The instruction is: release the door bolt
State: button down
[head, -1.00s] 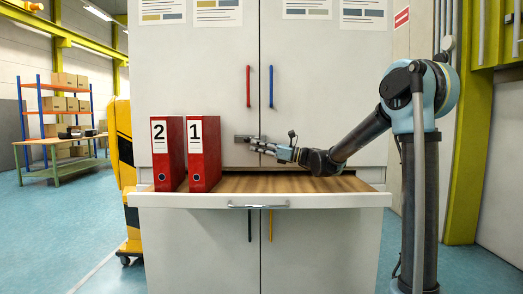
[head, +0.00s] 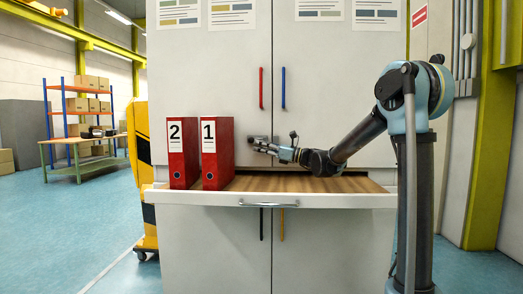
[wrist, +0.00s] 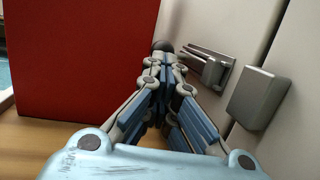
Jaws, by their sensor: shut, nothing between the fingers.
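The door bolt (wrist: 208,68) is a grey metal slide on the pale cabinet door, with a separate square metal block (wrist: 258,98) nearer to me. In the head view the bolt (head: 256,138) shows small, just right of binder 1. A dark round knob (wrist: 162,46) shows at the far end of my fingers in the wrist view. My gripper (wrist: 167,62) is shut and empty, pointing at this knob and close beside the bolt. It also shows in the head view (head: 257,147). The fingers partly hide the knob, and I cannot tell whether they touch it.
Red binders 1 (head: 217,165) and 2 (head: 183,165) stand left of my gripper on a wooden pull-out shelf (head: 310,184). The shelf's right part is bare. Red (head: 261,88) and blue (head: 283,88) door handles are above. A yellow-black machine (head: 143,140) stands left of the cabinet.

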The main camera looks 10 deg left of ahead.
jog(key=d+f, duration=0.2)
jog(key=d, duration=1.1)
jog(key=shift+s+d+f, duration=0.25)
jog(key=shift+d+f, duration=0.15)
